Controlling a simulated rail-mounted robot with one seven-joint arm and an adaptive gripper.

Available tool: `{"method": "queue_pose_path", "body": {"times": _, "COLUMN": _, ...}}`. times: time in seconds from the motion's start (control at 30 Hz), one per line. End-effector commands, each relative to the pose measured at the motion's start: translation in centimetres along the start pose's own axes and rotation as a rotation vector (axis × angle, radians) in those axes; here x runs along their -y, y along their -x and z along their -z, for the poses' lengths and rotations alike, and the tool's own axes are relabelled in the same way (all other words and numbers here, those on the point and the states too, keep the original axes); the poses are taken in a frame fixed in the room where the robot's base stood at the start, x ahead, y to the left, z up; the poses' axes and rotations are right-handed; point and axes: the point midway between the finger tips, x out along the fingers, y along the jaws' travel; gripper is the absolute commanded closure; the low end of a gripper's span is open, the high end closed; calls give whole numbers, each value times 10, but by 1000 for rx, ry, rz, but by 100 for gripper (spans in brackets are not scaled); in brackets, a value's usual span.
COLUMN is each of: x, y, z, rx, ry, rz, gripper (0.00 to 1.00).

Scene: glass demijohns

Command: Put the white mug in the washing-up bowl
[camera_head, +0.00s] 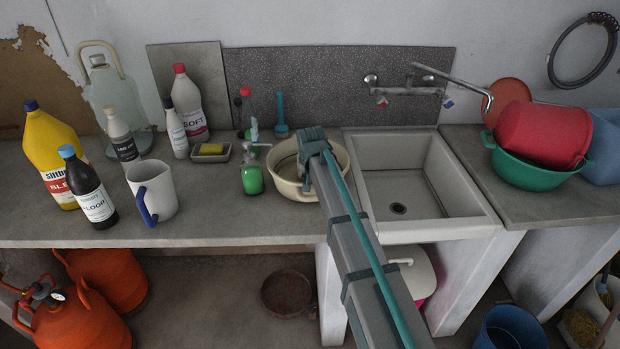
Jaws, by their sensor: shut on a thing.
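A white mug (158,188) with a dark blue handle stands upright on the counter at the left, apart from my gripper. The washing-up bowl (340,161) is round and cream-coloured and sits on the counter just left of the sink. My gripper (306,184) points down over the bowl, with its fingers at or inside the bowl's opening. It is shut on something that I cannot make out. My gripper and forearm hide part of the bowl's inside and its right side.
A green bottle (252,178) stands close to the bowl's left side. A sponge dish (210,152) and several bottles stand further left. The sink (410,180) and its tap (440,80) are to the right. Counter between the mug and green bottle is clear.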

Motion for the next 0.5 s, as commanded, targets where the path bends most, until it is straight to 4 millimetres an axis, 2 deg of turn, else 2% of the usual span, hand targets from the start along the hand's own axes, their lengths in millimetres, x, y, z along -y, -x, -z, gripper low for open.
{"method": "queue_pose_path", "body": {"times": 0.03, "x": 0, "y": -1, "z": 0, "rx": 0, "ry": 0, "rz": 0, "gripper": 85}}
{"method": "queue_pose_path", "body": {"times": 0.17, "x": 0, "y": 0, "z": 0, "rx": 0, "ry": 0, "rz": 0, "gripper": 64}}
{"method": "queue_pose_path", "body": {"times": 0.2, "x": 0, "y": 0, "z": 0, "rx": 0, "ry": 0, "rz": 0, "gripper": 61}}
{"method": "queue_pose_path", "body": {"times": 0.5, "x": 0, "y": 1, "z": 0, "rx": 0, "ry": 0, "rz": 0, "gripper": 61}}
